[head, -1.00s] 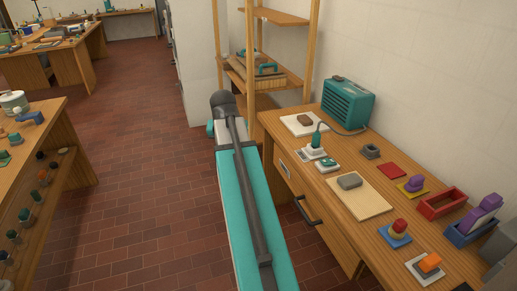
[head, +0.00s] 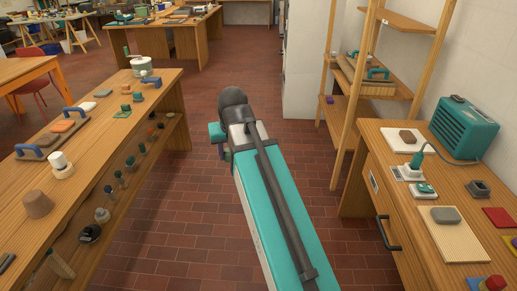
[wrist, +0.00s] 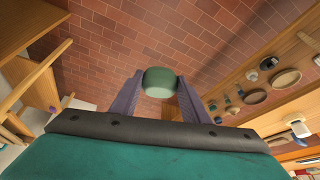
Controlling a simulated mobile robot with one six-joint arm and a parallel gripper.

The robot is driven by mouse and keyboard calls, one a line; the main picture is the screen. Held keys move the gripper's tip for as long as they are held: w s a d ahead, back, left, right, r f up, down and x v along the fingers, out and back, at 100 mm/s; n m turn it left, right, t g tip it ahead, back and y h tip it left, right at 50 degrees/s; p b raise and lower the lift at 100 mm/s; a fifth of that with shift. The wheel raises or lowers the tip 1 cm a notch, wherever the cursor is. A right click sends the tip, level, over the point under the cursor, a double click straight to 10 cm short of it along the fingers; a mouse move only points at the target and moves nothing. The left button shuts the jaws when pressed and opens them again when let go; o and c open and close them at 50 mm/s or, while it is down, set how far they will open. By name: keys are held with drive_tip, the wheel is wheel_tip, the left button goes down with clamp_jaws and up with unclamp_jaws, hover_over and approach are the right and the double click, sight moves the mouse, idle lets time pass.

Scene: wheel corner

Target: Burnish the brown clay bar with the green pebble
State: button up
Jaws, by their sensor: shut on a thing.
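My gripper (wrist: 160,88) is shut on the green pebble (wrist: 161,80), a rounded dark-green piece between its two purple-grey fingers. It is held in the air above the brick floor. In the head view my gripper (head: 222,151) is mostly hidden behind my arm, between the two workbenches. A brown bar (head: 46,139) lies by an orange bar (head: 62,126) on the left bench, between blue handles. A brown block (head: 408,137) lies on a white board on the right bench. I cannot tell which of the two is the clay bar.
The left bench (head: 100,148) holds several small tools, with a shelf below. The right bench (head: 375,150) carries a teal heater (head: 464,127) and a beige board (head: 470,236). A wooden rack (head: 335,100) stands behind it. The red brick floor (head: 190,215) between the benches is clear.

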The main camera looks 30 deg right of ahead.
drive_tip(key=a+n, duration=0.2)
drive_tip(key=a, duration=0.6)
drive_tip(key=shift+s+r+y, duration=0.15)
drive_tip(key=shift+r+y, duration=0.2)
drive_tip(key=shift+y, duration=0.05)
